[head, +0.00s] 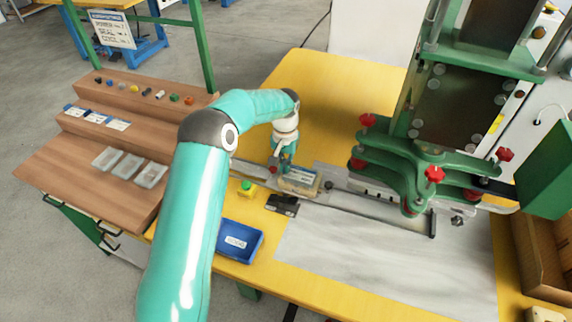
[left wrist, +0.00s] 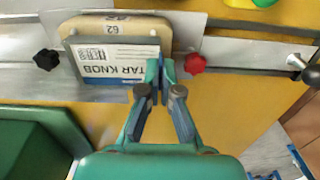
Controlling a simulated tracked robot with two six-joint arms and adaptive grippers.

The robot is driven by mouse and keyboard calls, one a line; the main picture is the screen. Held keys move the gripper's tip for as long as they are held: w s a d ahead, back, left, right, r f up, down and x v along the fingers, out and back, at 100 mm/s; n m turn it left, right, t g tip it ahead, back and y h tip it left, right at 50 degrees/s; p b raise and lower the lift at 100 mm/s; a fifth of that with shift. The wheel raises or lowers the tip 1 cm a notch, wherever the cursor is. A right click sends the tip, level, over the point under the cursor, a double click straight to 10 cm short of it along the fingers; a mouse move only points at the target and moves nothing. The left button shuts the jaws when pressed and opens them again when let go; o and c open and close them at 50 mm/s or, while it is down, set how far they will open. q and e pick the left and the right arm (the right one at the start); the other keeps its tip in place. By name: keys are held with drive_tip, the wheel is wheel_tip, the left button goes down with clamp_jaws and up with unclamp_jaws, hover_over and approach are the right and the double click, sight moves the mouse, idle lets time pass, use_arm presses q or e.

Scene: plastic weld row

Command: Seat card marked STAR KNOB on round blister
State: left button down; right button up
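The white card marked STAR KNOB (left wrist: 115,62) lies over a tan nest block (left wrist: 115,25) in the left wrist view; the word's first letter is hidden by my fingers. In the head view the card (head: 302,174) shows small on the tan block (head: 298,187). My left gripper (left wrist: 158,75) has its fingertips together at the card's right edge and appears pinched on it; it also shows in the head view (head: 281,166). I cannot see a round blister under the card, nor whether the card lies flat on it. My right gripper is out of view.
A black knob (left wrist: 46,60) and a red knob (left wrist: 194,63) flank the nest. The green press (head: 430,165) stands to the right along the rail. A blue bin (head: 257,252) sits at the front edge. Clear blisters (head: 129,165) and cards (head: 95,117) lie on the left wooden rack.

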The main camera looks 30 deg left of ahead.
use_arm(q)
drive_tip(key=shift+f, duration=0.25)
drive_tip(key=c, duration=1.2)
unclamp_jaws()
drive_tip(key=shift+c, duration=0.2)
drive_tip(key=c, duration=0.4)
drive_tip(key=shift+c, duration=0.2)
drive_tip(key=shift+r+p, duration=2.2)
drive_tip(key=shift+r, duration=1.35)
